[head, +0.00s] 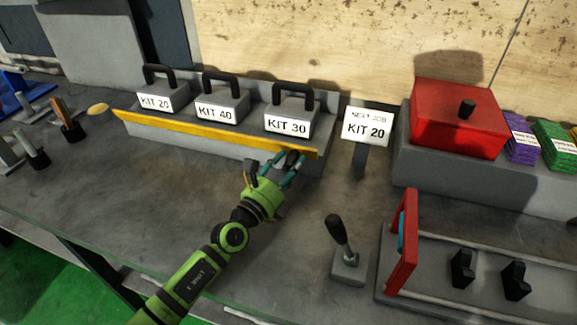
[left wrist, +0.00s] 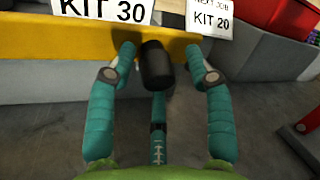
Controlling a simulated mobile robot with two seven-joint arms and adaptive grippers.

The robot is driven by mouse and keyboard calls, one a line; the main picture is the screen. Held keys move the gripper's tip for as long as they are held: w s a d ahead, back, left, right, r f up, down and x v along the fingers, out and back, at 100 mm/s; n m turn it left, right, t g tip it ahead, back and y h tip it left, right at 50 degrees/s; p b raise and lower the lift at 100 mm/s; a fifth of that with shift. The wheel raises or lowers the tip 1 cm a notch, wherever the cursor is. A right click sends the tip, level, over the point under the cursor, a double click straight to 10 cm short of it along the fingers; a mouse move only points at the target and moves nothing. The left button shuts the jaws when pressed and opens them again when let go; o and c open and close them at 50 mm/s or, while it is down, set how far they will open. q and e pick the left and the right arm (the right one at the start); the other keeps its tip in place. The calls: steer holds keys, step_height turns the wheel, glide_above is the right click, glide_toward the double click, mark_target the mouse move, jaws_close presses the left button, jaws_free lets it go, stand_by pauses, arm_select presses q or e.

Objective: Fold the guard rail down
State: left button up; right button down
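The yellow guard rail (head: 205,132) runs along the front of the grey kit shelf, upright before the kits; it also shows in the left wrist view (left wrist: 60,45). A black knob (left wrist: 156,66) stands out from the rail near its right end. My left gripper (head: 284,160) is at this end. In the left wrist view its teal fingers (left wrist: 160,52) are spread on both sides of the knob, with gaps between them and it, so it is open. A third finger is below the knob. Whether the fingertips touch the rail I cannot tell. My right gripper is not in view.
Behind the rail stand kits labelled KIT 20 (head: 156,102), KIT 40 (head: 216,113) and KIT 30 (head: 288,124). A NEXT JOB KIT 20 sign (head: 367,127) stands right of the shelf. A black lever (head: 339,235) and a red-handled fixture (head: 404,250) are front right.

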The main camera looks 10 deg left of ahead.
arm_select(q)
steer(key=shift+a, duration=0.1)
steer(key=shift+s+a+f, duration=0.1)
steer(key=v, duration=1.1)
steer(key=shift+s, duration=0.4)
